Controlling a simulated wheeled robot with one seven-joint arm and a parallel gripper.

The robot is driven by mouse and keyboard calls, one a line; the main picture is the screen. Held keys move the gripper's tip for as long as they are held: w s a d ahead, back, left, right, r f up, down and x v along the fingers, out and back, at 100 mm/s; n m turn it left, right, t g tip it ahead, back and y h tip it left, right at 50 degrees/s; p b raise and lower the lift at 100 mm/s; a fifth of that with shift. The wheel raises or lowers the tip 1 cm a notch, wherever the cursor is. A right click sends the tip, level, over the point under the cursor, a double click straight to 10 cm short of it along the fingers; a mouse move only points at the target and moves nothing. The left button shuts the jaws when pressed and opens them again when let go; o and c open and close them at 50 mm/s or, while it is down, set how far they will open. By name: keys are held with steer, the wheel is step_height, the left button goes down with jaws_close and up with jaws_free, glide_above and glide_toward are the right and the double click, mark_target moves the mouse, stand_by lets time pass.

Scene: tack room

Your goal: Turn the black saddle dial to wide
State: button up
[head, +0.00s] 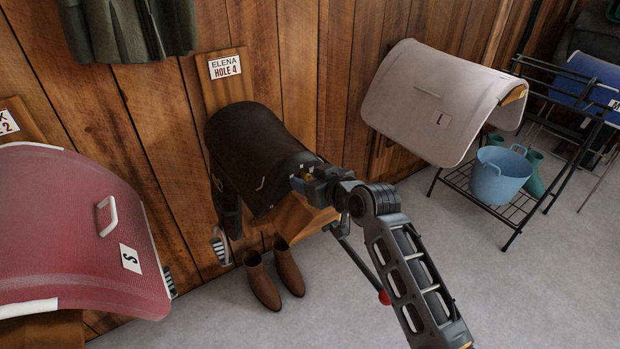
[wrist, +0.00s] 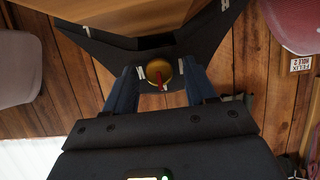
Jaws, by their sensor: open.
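The black saddle (head: 255,150) sits on a wooden rack under the ELENA HOLE 4 sign in the head view. In the wrist view, its dark front arch (wrist: 205,40) carries a round brass dial (wrist: 153,78) with a red pointer line. Small white marks lie beside the dial and on the arch; I cannot read them surely. The pointer slants toward the picture's lower side. My gripper (head: 305,182) is at the saddle's front end. In the wrist view, my gripper (wrist: 160,80) is open, with one blue finger on each side of the dial; contact is unclear.
A red saddle (head: 75,220) is at the left and a pale saddle (head: 440,95) at the right. A rack with a blue bucket (head: 499,175) stands right. Brown boots (head: 262,283) are on the floor below. The floor at front right is clear.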

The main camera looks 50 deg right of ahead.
steer(key=c, duration=1)
steer(key=shift+c, duration=0.2)
steer(key=shift+d, duration=0.1)
steer(key=m+y, duration=0.1)
steer(key=m, duration=0.1)
steer(key=m+t+y+b, duration=0.1)
steer(key=m, duration=0.1)
steer(key=shift+s+d+f+y, duration=0.1)
steer(key=shift+d+f+y, duration=0.1)
steer(key=shift+y, duration=0.2)
steer(key=m+y+b, duration=0.1)
steer(key=m, duration=0.1)
steer(key=m+t+b, duration=0.1)
steer(key=m, duration=0.1)
steer(key=shift+d+t+y+b, duration=0.1)
steer(key=shift+t+y+b, duration=0.2)
steer(key=shift+y, duration=0.1)
steer(key=o, duration=1)
